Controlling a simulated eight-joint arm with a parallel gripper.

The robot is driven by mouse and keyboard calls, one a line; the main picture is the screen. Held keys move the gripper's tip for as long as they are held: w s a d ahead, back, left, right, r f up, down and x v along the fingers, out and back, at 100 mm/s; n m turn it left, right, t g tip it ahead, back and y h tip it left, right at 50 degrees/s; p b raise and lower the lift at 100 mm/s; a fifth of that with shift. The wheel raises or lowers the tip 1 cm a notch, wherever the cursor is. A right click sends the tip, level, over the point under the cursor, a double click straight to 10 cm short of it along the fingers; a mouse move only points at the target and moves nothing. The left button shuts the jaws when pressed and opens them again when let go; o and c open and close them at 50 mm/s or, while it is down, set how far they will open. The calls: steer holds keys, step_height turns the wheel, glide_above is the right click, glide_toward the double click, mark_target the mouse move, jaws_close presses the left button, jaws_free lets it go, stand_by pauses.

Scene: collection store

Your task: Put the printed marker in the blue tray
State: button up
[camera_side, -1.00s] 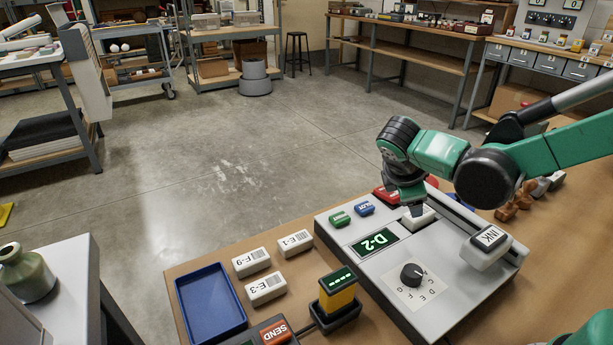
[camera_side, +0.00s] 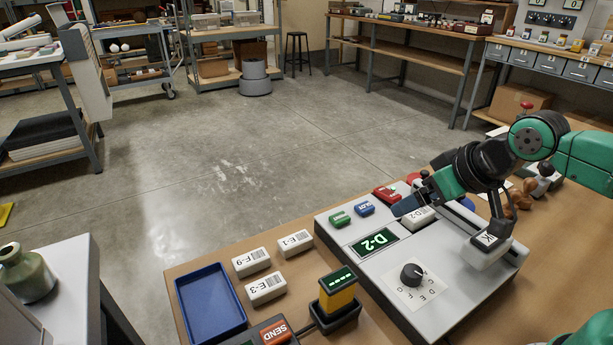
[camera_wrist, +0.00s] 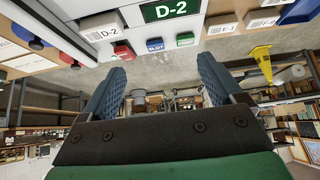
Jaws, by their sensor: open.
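The printed marker (camera_side: 418,217), a white block labelled D-2, lies on the grey machine behind the display that reads D-2. It also shows in the wrist view (camera_wrist: 104,28) at the upper left. The blue tray (camera_side: 243,322) lies at the left end of the wooden bench and looks empty. My gripper (camera_side: 402,206) is tilted over the back of the machine, with its fingers close to the marker in the side view. In the wrist view my gripper (camera_wrist: 164,75) is open, with nothing between its fingers; the marker is outside them.
White markers E-1 (camera_side: 295,243), F-9 (camera_side: 251,262) and E-3 (camera_side: 266,289) lie between tray and machine. A yellow-black device (camera_side: 337,295) stands in front of them. The INK block (camera_side: 487,250), dial (camera_side: 411,274) and green (camera_side: 340,219), blue (camera_side: 364,208) and red (camera_side: 386,194) blocks are on the machine.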

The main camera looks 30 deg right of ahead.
steer(key=g, duration=0.7)
glide_above(421, 214)
steer(key=f, duration=0.3)
steer(key=shift+s+a+f, duration=0.1)
steer(key=shift+a+f, duration=0.15)
steer(key=shift+d+f, duration=0.35)
steer(key=shift+f, duration=2.8)
